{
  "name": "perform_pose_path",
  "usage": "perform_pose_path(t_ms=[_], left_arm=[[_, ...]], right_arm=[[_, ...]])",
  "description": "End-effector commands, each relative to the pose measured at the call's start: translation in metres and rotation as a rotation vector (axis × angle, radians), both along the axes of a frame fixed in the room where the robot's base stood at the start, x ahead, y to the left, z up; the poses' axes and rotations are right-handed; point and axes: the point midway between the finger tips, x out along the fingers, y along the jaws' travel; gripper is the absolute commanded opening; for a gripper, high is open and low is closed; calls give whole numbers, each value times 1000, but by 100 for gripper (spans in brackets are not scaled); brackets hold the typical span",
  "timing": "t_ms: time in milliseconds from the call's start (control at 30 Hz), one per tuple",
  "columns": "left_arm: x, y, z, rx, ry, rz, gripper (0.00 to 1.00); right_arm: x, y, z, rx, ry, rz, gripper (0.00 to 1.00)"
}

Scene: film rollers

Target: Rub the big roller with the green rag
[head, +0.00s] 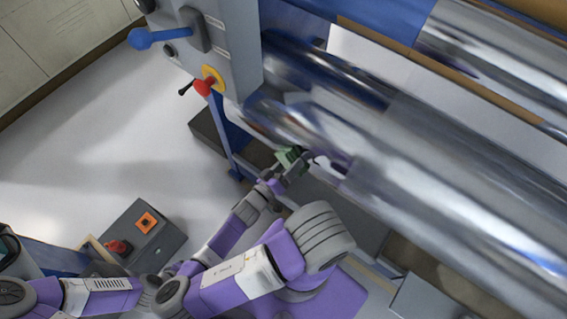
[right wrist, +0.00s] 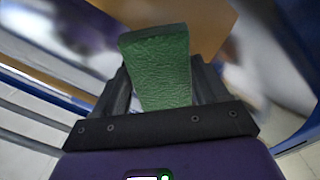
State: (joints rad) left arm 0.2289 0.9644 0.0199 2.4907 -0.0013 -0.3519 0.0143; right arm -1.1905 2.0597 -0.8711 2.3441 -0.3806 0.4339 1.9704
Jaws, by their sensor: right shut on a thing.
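The green rag (head: 287,155) is a small green block-like pad in my right gripper (head: 290,167). In the right wrist view the rag (right wrist: 160,68) stands up between the two dark fingers, which are shut on it. The front shiny chrome roller (head: 420,180), seemingly the big one, runs from the middle to the lower right. My right gripper is beside the lower edge of this roller near its left end. I cannot tell whether the rag touches it. My left gripper does not show.
A grey machine frame (head: 232,50) with a blue handle (head: 158,38) and a red knob (head: 204,86) stands left of the rollers. Another chrome roller (head: 490,60) lies at upper right. A grey control box (head: 135,238) sits at lower left. Pale floor (head: 110,140) is open at left.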

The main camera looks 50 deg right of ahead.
Motion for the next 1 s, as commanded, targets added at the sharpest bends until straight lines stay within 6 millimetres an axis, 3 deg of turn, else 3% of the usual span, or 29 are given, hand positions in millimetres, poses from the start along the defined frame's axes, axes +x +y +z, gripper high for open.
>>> perform_pose_path(t_ms=[33,400,567,1000], left_arm=[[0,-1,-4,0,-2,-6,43],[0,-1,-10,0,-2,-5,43],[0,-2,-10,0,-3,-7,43],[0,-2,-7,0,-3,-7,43]], right_arm=[[-14,10,13,-29,18,40,40],[-36,10,12,-25,16,42,40],[-34,11,12,-26,17,40,40],[-4,16,14,-36,17,36,40]])
